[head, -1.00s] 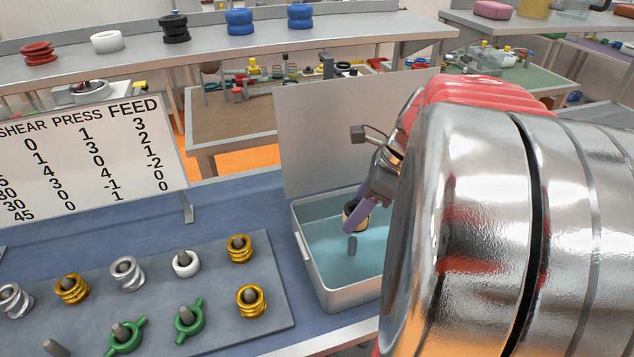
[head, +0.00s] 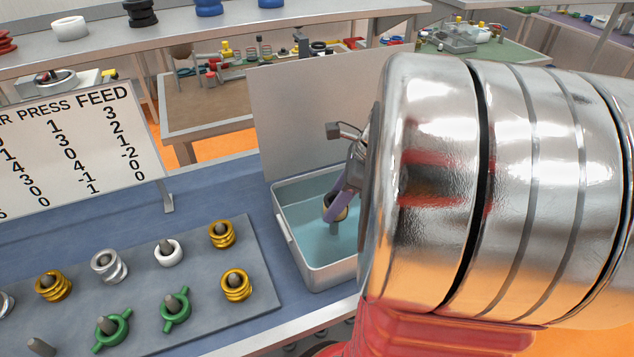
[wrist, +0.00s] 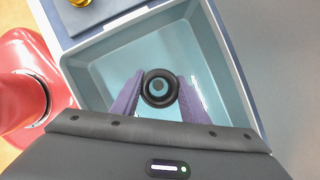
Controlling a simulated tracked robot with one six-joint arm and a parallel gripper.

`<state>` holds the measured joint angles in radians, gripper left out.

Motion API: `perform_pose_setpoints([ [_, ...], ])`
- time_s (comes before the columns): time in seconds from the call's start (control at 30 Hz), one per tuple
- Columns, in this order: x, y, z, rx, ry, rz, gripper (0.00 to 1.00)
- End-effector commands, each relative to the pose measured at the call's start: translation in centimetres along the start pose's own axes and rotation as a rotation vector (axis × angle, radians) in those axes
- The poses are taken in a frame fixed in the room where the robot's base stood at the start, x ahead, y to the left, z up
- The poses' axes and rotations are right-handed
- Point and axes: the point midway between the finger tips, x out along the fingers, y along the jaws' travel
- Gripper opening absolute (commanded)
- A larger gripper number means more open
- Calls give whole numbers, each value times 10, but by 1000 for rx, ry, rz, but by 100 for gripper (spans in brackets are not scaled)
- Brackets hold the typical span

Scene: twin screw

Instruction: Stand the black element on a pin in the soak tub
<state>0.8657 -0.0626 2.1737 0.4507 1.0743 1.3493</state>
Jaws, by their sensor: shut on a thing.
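The black element (wrist: 147,87) is a dark ring between the two purple fingers of my gripper (wrist: 158,98) in the wrist view. My gripper is shut on it. In the head view my gripper (head: 340,203) holds the element inside the soak tub (head: 284,232), above the pale blue liquid. A grey pin (head: 334,229) shows directly under the element. Through the ring's hole in the wrist view a round shape, likely the pin top (wrist: 158,86), shows near the middle. I cannot tell whether the element is around the pin or just above it.
A grey board (head: 205,289) left of the tub bears gold, silver, white and green elements on pins. A pale panel (head: 307,125) stands behind the tub. A sign (head: 85,148) with numbers stands at the left. My own arm fills the right.

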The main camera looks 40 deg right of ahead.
Motion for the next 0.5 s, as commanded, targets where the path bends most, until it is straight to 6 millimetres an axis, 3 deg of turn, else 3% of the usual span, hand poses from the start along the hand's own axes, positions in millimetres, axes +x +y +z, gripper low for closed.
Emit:
perform_pose_setpoints([
  [0.5, 20, 0, -8, -1, 0, 1, 9],
])
